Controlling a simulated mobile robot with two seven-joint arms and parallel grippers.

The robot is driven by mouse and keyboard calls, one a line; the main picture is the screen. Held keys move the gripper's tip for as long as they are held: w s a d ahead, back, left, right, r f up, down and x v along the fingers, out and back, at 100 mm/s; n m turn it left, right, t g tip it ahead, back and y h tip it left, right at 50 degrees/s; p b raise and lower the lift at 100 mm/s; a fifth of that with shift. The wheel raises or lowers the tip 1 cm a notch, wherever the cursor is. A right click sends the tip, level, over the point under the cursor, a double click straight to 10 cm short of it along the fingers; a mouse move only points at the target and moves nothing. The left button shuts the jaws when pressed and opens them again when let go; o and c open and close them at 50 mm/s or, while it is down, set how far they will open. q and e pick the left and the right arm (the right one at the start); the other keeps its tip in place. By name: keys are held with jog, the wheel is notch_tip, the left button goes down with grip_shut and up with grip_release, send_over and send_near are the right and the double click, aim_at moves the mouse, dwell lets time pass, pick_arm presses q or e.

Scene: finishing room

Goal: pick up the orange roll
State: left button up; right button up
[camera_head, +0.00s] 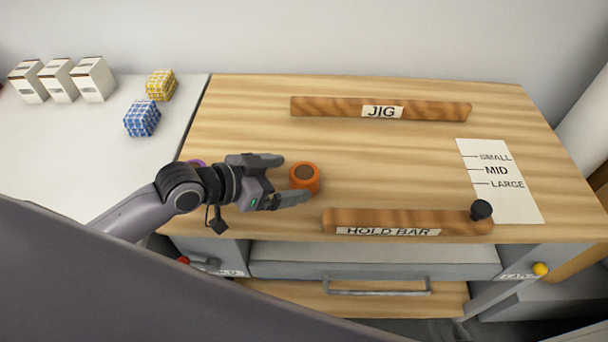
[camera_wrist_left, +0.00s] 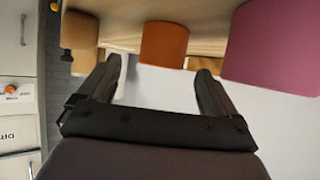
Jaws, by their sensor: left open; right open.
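The orange roll (camera_head: 305,178) stands on the wooden bench top, with a dark centre on its top. My left gripper (camera_head: 290,178) is open, low over the bench, with its fingertips pointing right at the roll, one on the far side and one on the near side. In the left wrist view the orange roll (camera_wrist_left: 165,44) shows ahead, in the gap between the tips of the open left gripper (camera_wrist_left: 158,68). Contact with the fingers cannot be told. My right gripper is not in view.
The hold bar (camera_head: 408,218) lies right of the roll near the front edge; the jig bar (camera_head: 380,108) lies farther back. A purple roll (camera_wrist_left: 270,45) is partly hidden behind my arm in the head view. A size card (camera_head: 500,180) lies right.

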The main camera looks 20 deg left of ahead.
aim_at(299, 174)
pick_arm(q)
jog(key=shift+r+x, duration=0.1)
jog(key=shift+x, duration=1.25)
jog(key=shift+r+x, duration=0.15)
jog(key=shift+x, duration=1.15)
jog(key=shift+w, duration=0.15)
jog(key=c, duration=1.1)
